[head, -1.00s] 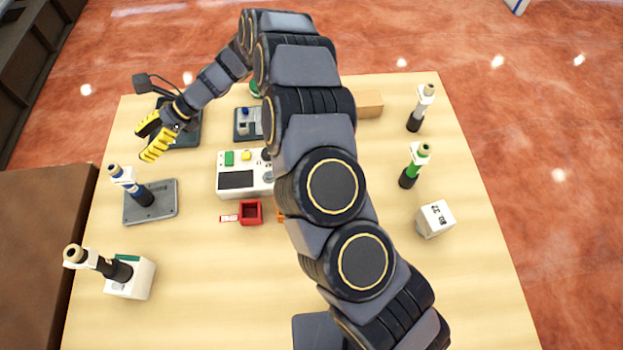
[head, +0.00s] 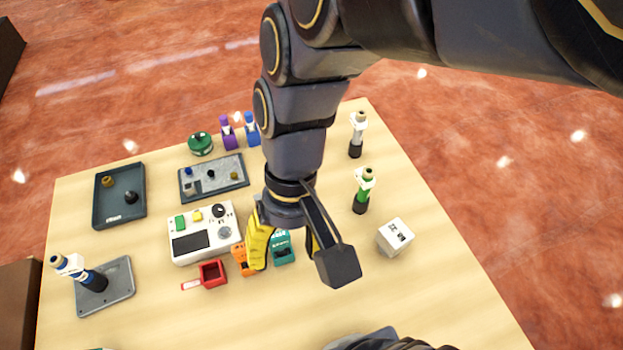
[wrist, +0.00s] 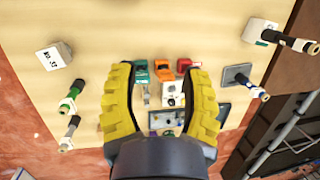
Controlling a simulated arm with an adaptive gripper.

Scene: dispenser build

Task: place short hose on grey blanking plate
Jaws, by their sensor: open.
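My gripper (head: 285,245) is open and empty above the middle of the table, over a teal item (head: 283,250) and an orange item (head: 243,260). In the wrist view, its yellow fingers (wrist: 160,68) are spread wide. A grey plate (head: 122,295) lies at the left, with a blue-banded upright piece (head: 75,268) standing on it. Similar upright pieces stand at the right: one green (head: 363,190) and one white-grey (head: 356,135). I cannot tell which piece is the short hose. Another, black and white (wrist: 290,40), is by a white box (wrist: 260,30) in the wrist view.
A white box (head: 395,236) stands at right. Green, purple and blue containers (head: 252,128) stand behind. The front right is mostly clear.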

